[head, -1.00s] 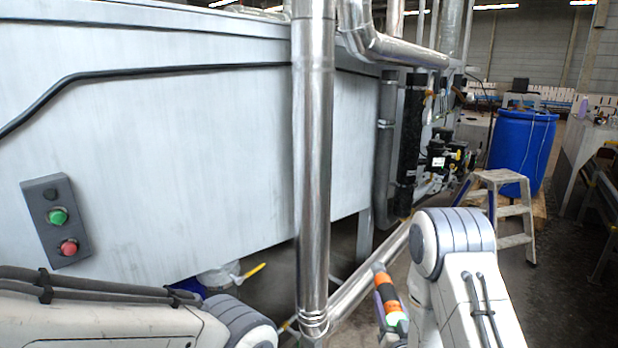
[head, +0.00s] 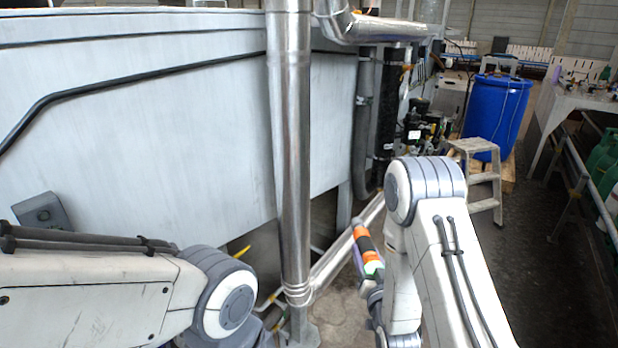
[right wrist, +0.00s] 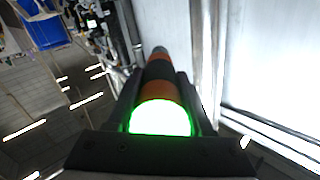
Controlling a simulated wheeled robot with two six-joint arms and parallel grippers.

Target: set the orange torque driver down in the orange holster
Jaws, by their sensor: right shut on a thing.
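The torque driver (head: 366,243), banded orange and black with a green and white end, sits tilted in my right gripper (head: 368,272), low and right of centre in the head view. In the right wrist view the driver (right wrist: 158,88) lies between the two dark fingers of the right gripper (right wrist: 160,82), which are shut on it. Its near end glows green and its narrow tip points away. My left arm comes in at lower left, but its gripper is out of view. I see no orange holster in either view.
A shiny vertical pipe (head: 291,150) stands left of the driver, before a large grey metal housing (head: 170,140). A slanted pipe (head: 335,258) runs behind the driver. A step stool (head: 484,180), a blue drum (head: 496,112) and a bench (head: 578,100) stand farther right. Open floor lies between stool and bench.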

